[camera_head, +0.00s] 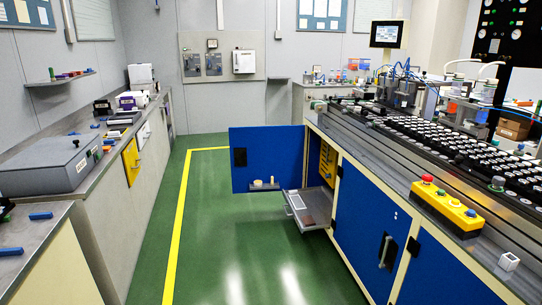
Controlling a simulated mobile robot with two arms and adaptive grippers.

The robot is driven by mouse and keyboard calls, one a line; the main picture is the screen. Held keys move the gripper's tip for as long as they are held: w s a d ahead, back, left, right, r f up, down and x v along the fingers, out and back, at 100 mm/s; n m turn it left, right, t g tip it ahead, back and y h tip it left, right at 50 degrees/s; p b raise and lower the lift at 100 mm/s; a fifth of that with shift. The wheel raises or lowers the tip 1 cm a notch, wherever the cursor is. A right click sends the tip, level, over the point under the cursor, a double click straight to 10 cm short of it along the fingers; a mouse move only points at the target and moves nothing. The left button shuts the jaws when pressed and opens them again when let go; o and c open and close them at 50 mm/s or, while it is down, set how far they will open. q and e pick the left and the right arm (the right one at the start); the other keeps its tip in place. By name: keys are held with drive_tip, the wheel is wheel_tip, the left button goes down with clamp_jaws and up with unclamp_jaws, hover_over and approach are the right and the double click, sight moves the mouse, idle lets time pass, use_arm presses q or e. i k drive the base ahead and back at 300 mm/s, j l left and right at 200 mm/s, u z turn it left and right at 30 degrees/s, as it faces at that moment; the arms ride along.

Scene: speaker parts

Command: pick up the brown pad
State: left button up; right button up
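A small, flat brownish patch, which may be the brown pad (309,219), lies in the pulled-out grey drawer (322,199) of the blue workbench, right of the picture's middle. It is too small to make out clearly. A pale rectangular piece (297,201) lies in the same drawer, just behind and left of the patch. Neither of my grippers shows in the head view.
The blue cabinet door (262,165) stands wide open, left of the drawer. A yellow button box (446,208) and a white block (508,261) sit on the right workbench. Grey counters line the left. The green floor (225,235) between is clear.

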sight(307, 220)
drive_tip(key=i, duration=1.85)
